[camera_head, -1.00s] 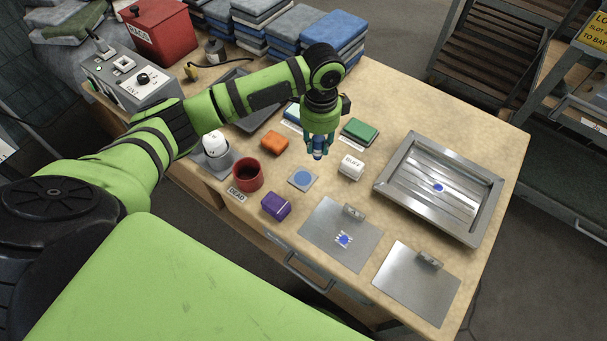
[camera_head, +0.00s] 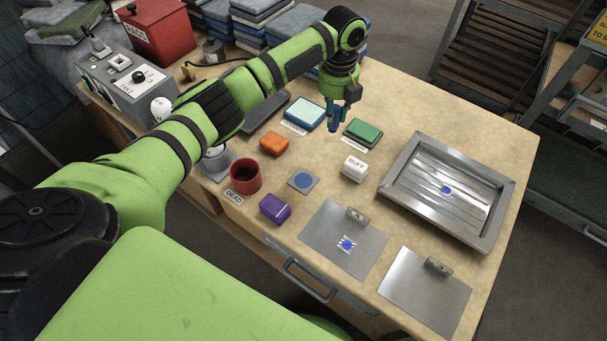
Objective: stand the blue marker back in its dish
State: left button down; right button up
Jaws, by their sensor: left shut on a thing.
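My left gripper (camera_head: 335,114) hangs over the back middle of the table, pointing down, shut on the blue marker (camera_head: 333,125). The marker is upright between the fingers, mostly hidden by them. Its lower end looks clear of the table, but the gap is hard to judge. A small grey square dish with a blue round middle (camera_head: 303,181) lies on the table, nearer to me and to the left of the gripper; nothing stands in it. My right gripper is not in view.
A green pad (camera_head: 363,132) and a pale blue-topped pad (camera_head: 303,114) flank the gripper. A white BUFF block (camera_head: 354,168), orange block (camera_head: 274,144), purple block (camera_head: 275,208) and red cup (camera_head: 246,176) surround the dish. A blue-spotted metal tray (camera_head: 407,160) and marked plate (camera_head: 325,257) lie to the right.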

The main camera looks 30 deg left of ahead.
pick_arm(q)
jog(key=s+f+p, duration=0.1)
jog(key=s+f, duration=0.2)
jog(key=s+a+f+p, duration=0.1)
jog(key=s+f+p, duration=0.1)
jog(key=s+f, duration=0.1)
jog(key=s+a+f+p, duration=0.1)
jog(key=s+f, duration=0.3)
jog(key=shift+s+a+p, duration=0.25)
jog(key=shift+s+p, duration=0.05)
jog(key=shift+s, duration=0.05)
jog(key=shift+f, duration=0.2)
jog(key=shift+f, duration=0.2)
jog(key=c, duration=1)
grip_release()
jog(key=shift+r, duration=0.15)
jog(key=shift+r, duration=0.2)
notch_tip(320, 180, up, 12)
jog(key=shift+f+b, duration=0.15)
jog(key=shift+b, duration=0.2)
